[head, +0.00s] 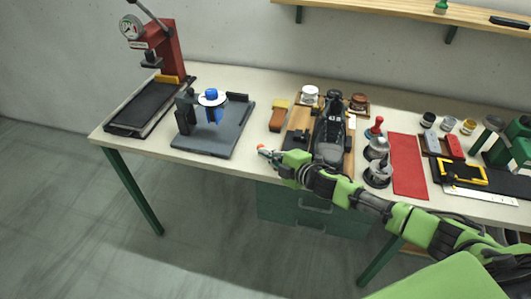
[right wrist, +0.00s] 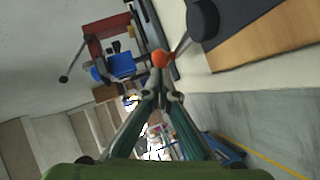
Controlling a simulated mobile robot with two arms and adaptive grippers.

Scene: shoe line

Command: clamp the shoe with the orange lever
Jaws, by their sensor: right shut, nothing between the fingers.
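A black shoe (head: 330,122) lies on a wooden board (head: 348,160) near the middle of the bench. The lever's orange knob (head: 261,147) shows at the board's front left, by my right gripper (head: 272,156). In the right wrist view the orange knob (right wrist: 160,58) stands just beyond the tips of my right gripper (right wrist: 161,92), with a thin rod running from it towards a dark round part (right wrist: 203,18). The fingers are shut and empty. I cannot tell whether they touch the knob. My arm partly hides the board's front. My left gripper is not in view.
A grey plate with a blue-topped fixture (head: 212,112) and a red press (head: 165,50) stand to the left. Metal pots (head: 377,172) and a red mat (head: 408,165) lie to the right. The bench's front edge is below my gripper.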

